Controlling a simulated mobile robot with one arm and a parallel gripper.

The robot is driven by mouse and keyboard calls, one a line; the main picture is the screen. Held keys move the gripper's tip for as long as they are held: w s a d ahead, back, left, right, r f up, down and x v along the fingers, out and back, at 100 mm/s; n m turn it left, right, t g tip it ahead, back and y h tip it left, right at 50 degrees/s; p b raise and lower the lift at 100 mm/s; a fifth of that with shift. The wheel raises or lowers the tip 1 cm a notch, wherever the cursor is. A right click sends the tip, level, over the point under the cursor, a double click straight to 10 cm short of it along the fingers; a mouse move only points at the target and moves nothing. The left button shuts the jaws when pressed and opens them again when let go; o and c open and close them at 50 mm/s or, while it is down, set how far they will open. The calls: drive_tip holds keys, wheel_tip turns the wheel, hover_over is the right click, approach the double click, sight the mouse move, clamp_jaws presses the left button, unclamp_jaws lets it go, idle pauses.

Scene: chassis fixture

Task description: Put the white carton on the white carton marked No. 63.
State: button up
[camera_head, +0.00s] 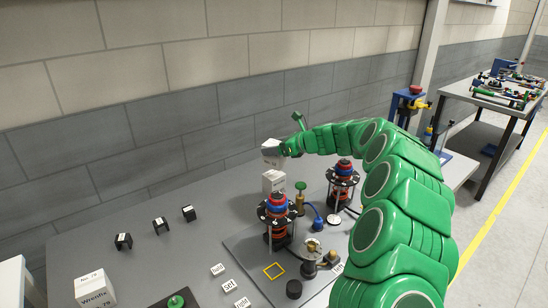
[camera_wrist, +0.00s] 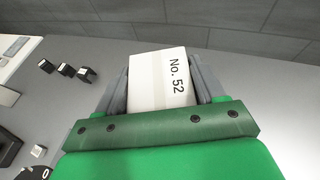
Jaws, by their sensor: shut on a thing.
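My gripper (camera_head: 277,149) is shut on a white carton (camera_head: 271,161), at the far side of the table. In the wrist view the carton (camera_wrist: 158,80) sits between both fingers (camera_wrist: 162,88) and reads "No. 52". Another white carton (camera_head: 273,182) stands on the table directly below the held one in the head view; I cannot read its number. Whether the two touch I cannot tell. A third white carton (camera_head: 95,289), with printing on its faces, stands at the front left, well away from my gripper. No carton legibly shows No. 63.
Several small black blocks (camera_head: 161,224) lie at left.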

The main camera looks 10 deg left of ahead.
sight(274, 157)
drive_tip(key=shift+w+a+f, duration=0.2)
drive_tip(key=shift+w+f, duration=0.35)
drive_tip(key=shift+f, duration=1.8)
drive_tip(key=shift+f, duration=0.15)
drive_tip(key=o, duration=1.3)
drive_tip(key=shift+d+r, duration=0.2)
drive_tip(key=shift+r, duration=0.05)
drive_tip(key=v, duration=1.1)
drive_tip(key=shift+s+d+r, duration=0.1)
drive_tip(key=shift+d+r, duration=0.1)
drive_tip(key=shift+d, duration=0.05)
